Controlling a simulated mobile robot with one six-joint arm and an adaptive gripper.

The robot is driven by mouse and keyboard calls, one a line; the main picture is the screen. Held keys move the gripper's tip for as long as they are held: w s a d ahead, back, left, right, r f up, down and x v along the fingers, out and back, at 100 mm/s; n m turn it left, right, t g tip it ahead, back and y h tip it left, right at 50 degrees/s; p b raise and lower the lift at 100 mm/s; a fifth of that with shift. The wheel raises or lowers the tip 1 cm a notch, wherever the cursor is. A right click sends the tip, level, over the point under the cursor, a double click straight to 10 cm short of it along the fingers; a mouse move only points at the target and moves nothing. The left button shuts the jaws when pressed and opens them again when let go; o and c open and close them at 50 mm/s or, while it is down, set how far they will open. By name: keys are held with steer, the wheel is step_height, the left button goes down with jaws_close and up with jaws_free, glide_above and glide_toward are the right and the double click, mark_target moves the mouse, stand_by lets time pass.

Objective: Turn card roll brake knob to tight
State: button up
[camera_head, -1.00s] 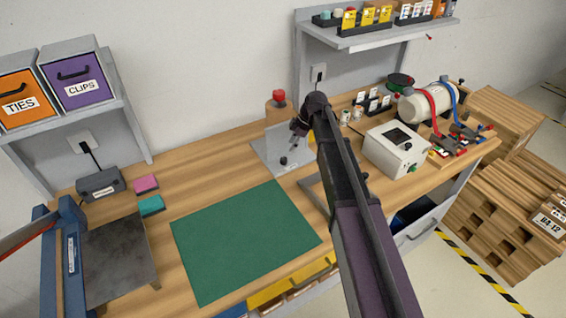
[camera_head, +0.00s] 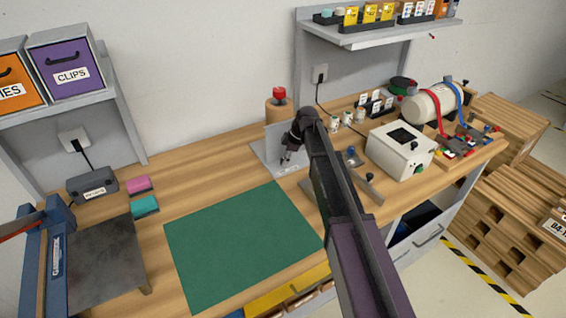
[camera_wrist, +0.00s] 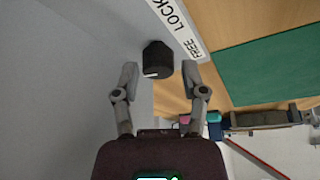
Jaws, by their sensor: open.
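A black brake knob (camera_wrist: 158,60) with a white mark on its rim stands on a grey surface in the wrist view. A white label (camera_wrist: 180,28) reading FREE and LOCK lies beside it. My gripper (camera_wrist: 160,76) is open, with one finger on either side of the knob's near end; I cannot tell whether they touch it. In the head view my gripper (camera_head: 287,158) reaches down to the grey bracket (camera_head: 266,158) in front of the brown card roll (camera_head: 274,110), which has a red top (camera_head: 279,93). There the arm hides the knob.
A green mat (camera_head: 243,245) lies on the wooden bench in front of the bracket. A white box (camera_head: 400,148) with a dark panel stands to the right, with small cups (camera_head: 335,124) behind it. A shelf (camera_head: 380,38) hangs above. Bare bench lies left of the bracket.

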steer(key=shift+f, duration=0.15)
jaws_close()
steer(key=shift+a, duration=0.4)
steer(key=shift+d, duration=0.3)
steer(key=shift+s+d+f, duration=0.1)
steer(key=shift+d, duration=0.05)
